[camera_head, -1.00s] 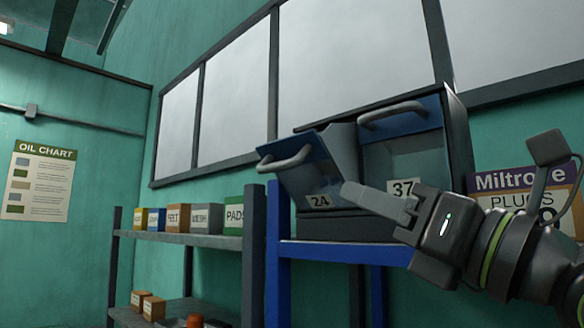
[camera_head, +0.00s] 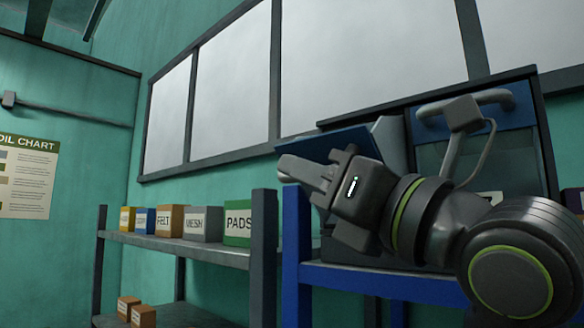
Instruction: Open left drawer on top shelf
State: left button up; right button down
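The left drawer (camera_head: 328,144) of the top-shelf cabinet has a blue front and stands tipped outward, open at its top. The gripper's grey fingers lie across the drawer front. I cannot tell whether they are open or shut, or whether they touch the handle. The right drawer (camera_head: 515,115), also blue with a grey handle, is upright in the cabinet, partly covered by my arm. My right gripper is not in view.
The cabinet stands on a blue-framed shelf (camera_head: 296,260). To its left, a grey shelf (camera_head: 180,243) holds several labelled boxes, including a green PADS box (camera_head: 238,222). An oil chart (camera_head: 25,180) hangs on the far left wall. Windows line the wall above.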

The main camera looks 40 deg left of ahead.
pick_arm(q)
jog(key=shift+w+a+r, duration=0.1)
jog(key=shift+a+r, duration=0.05)
jog(key=shift+a, duration=0.3)
jog(key=shift+d, duration=0.3)
jog(key=shift+c, duration=0.2)
grip_shut()
jog(key=shift+w+r, duration=0.15)
jog(key=shift+r, duration=0.45)
jog(key=shift+d, duration=0.1)
jog(key=shift+o, duration=0.2)
grip_release()
jog(key=shift+f, duration=0.15)
